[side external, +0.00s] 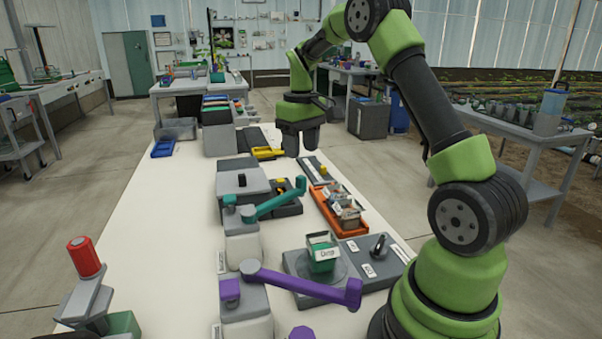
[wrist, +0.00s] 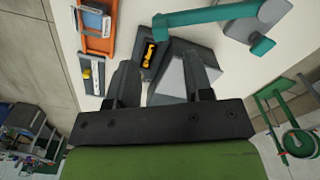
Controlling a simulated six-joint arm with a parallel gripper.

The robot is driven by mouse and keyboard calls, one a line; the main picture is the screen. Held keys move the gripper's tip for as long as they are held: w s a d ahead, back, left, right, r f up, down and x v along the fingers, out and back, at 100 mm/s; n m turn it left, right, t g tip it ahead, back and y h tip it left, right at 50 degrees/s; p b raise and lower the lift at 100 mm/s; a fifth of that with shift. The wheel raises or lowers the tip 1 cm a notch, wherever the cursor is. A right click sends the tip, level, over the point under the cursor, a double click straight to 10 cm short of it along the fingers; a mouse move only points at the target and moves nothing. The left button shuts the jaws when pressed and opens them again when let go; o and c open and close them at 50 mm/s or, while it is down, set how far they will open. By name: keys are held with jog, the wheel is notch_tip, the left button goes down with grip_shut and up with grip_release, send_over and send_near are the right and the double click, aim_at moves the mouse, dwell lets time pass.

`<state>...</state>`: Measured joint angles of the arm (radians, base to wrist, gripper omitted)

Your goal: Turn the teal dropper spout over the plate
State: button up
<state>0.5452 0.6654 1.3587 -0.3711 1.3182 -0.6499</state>
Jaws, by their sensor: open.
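The teal dropper spout (side external: 276,200) sits on a pale pedestal in the middle of the bench. Its arm reaches right and slightly back, its tip over a dark device with a yellow part. The spout also shows at the top of the wrist view (wrist: 205,14). A round grey plate (side external: 340,273) lies to the front right, with a small green labelled pot (side external: 322,253) on it. The spout's tip is away from this plate. My gripper (side external: 301,150) is open and empty, behind the spout and above the bench; its two fingers are apart in the wrist view (wrist: 166,70).
A purple spout (side external: 300,283) stands in front of the teal one. A grey box (side external: 240,188) lies beside the spout. An orange tray (side external: 325,215) with packets is at the right. The bench's left side is mostly clear.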

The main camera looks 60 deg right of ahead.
aim_at(301, 176)
notch_tip(301, 176, down, 7)
jog(key=shift+r, duration=0.15)
jog(key=shift+c, duration=0.2)
grip_shut()
